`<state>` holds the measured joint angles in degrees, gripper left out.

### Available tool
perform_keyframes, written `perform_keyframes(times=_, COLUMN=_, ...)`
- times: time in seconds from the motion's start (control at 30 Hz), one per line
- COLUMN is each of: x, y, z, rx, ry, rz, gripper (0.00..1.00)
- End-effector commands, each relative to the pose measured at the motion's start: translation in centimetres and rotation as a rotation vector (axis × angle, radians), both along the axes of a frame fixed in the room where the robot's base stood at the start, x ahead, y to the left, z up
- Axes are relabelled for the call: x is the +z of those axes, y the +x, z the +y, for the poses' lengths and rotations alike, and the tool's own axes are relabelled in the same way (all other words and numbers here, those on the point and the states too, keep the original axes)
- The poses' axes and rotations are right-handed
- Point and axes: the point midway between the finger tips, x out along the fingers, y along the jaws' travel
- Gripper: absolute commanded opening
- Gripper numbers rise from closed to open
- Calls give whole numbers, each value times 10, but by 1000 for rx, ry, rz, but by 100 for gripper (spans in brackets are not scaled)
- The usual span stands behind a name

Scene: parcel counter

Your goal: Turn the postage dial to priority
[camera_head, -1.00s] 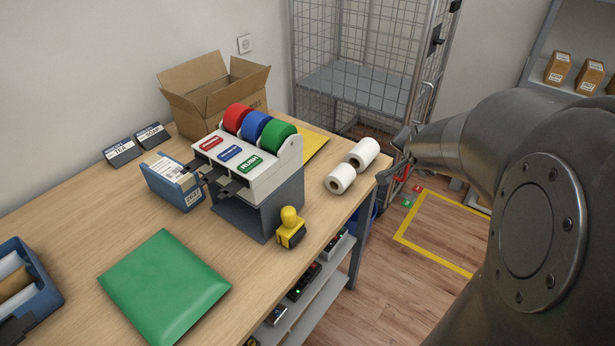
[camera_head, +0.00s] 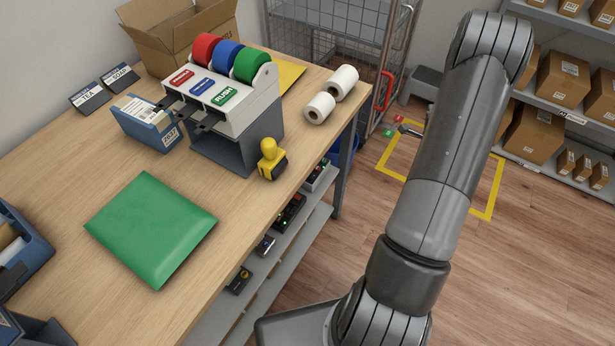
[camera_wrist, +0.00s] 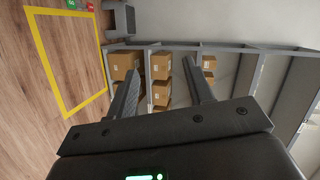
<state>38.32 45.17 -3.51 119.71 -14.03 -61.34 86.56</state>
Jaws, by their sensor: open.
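No dial marked priority can be made out clearly. Other small dark devices with lit spots (camera_head: 289,212) stand farther along that shelf. My gripper (camera_wrist: 166,70) is open and empty in the wrist view, its two fingers apart and pointing toward distant shelving. In the head view my arm rises at the right, away from the counter, and mostly hides the gripper.
The wooden counter (camera_head: 85,270) holds a label dispenser (camera_head: 243,108) with red, blue and green rolls, a yellow stamp (camera_head: 270,160), a green parcel (camera_head: 150,228), white rolls (camera_head: 320,108) and an open carton (camera_head: 150,42). A wire cage (camera_head: 340,22) stands behind.

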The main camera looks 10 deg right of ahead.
Motion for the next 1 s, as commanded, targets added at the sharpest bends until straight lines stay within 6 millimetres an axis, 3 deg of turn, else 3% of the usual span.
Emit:
perform_keyframes(times=0.03, x=-24, y=8, z=15, rx=11, ry=52, rz=-28, gripper=48)
perform_keyframes(times=0.1, x=-50, y=21, z=39, rx=23, ry=125, rz=-77, gripper=48)
perform_keyframes(times=0.4, x=-144, y=62, z=170, rx=32, ry=482, rz=-276, gripper=48)
perform_keyframes(times=0.7, x=-205, y=67, z=292, rx=-87, ry=851, rz=-472, gripper=48)
perform_keyframes(times=1.0, x=-242, y=48, z=386, rx=-346, ry=1171, rz=-665, gripper=48)
